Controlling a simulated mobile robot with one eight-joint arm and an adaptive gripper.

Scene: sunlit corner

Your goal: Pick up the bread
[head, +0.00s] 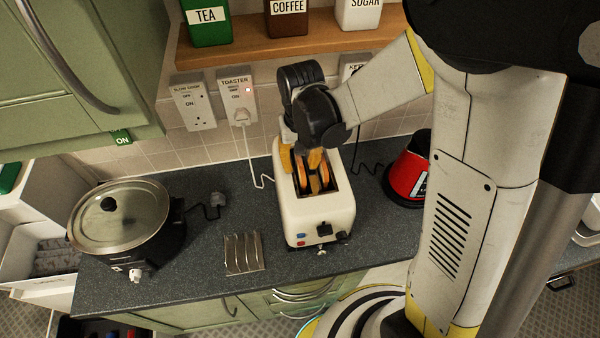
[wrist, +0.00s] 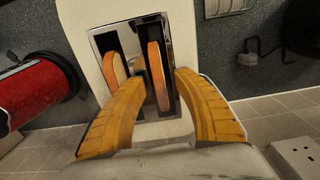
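A cream toaster (head: 318,222) stands on the dark counter. Two toasted bread slices stick up from its two slots, the left one (head: 301,181) and the right one (head: 326,174) in the head view. My gripper (head: 301,163) reaches down over the toaster's far end. In the wrist view my gripper's yellow fingers (wrist: 160,77) are spread to either side of one bread slice (wrist: 157,76), with small gaps visible. The other slice (wrist: 116,67) is outside the left finger, partly hidden by it. The slices' lower parts are hidden in the slots.
A slow cooker (head: 125,225) stands at the left, and a metal toast rack (head: 243,254) in front left of the toaster. A red kettle (head: 408,171) is to the right. A shelf (head: 245,47) with canisters and wall sockets (head: 236,90) are behind.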

